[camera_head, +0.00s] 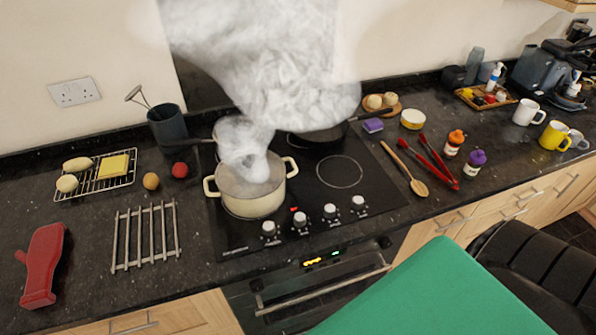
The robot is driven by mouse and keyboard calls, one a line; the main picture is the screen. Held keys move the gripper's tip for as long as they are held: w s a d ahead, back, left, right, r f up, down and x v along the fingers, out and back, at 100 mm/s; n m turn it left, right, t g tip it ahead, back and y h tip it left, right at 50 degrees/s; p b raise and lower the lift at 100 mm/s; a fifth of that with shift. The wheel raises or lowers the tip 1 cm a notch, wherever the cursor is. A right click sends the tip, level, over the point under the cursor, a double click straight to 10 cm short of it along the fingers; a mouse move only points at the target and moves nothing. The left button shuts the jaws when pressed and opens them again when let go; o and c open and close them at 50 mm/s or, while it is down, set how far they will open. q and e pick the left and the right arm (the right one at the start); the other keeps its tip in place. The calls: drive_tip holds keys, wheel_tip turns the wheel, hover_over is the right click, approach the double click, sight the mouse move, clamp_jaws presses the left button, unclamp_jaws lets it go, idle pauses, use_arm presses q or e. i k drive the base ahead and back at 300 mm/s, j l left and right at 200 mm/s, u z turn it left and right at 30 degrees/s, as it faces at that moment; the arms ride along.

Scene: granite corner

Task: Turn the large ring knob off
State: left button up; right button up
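The black glass hob (239,236) is set in the dark granite worktop. Four-knob row: silver-and-black knobs run along its front edge, at left (269,229), second (300,219), third (330,211) and right (358,203). A small red mark (293,209) shows just behind the second knob. I cannot tell from the picture which knob belongs to the large ring. A cream pot (252,204) stands on the front left of the hob, with thick white steam rising from it. A bare ring outline (340,171) shows to its right. Neither of my grippers is in view.
A dark pan (318,137) and another pan (228,130) sit at the back, partly behind steam. A wooden spoon (418,186) and red tongs (440,165) lie right of the hob. The oven handle (325,291) juts out below. A green surface fills the lower right.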

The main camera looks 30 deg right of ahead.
sight(299, 218)
drive_tip(key=k+z, duration=0.1)
drive_tip(key=z, duration=0.85)
